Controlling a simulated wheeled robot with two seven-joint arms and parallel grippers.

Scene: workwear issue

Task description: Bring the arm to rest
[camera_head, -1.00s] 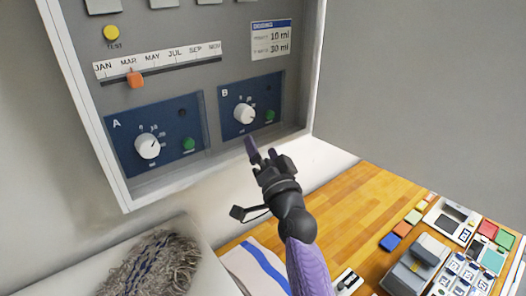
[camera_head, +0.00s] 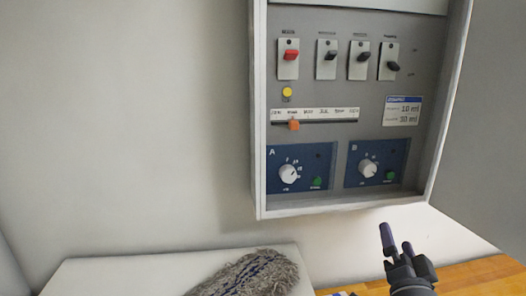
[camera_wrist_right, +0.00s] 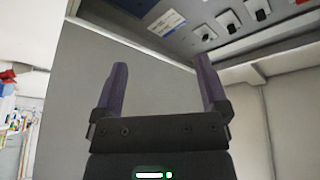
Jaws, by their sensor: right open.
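My right gripper (camera_head: 397,240) is at the lower right of the head view, below the wall cabinet and apart from it. Its two purple fingers point up and are spread, with nothing between them. In the right wrist view the open fingers (camera_wrist_right: 160,90) stand in front of a plain grey panel, with the cabinet above them. The rest of the right arm is out of the frame in the head view. My left gripper is not in view.
The open cabinet (camera_head: 259,150) holds switches, a slider (camera_head: 293,125) and two knobs on blue panels. Its grey door (camera_head: 490,140) stands open at the right. A shaggy grey mop head (camera_head: 245,277) lies on a white surface (camera_head: 110,275). A wooden tabletop (camera_head: 480,272) shows at lower right.

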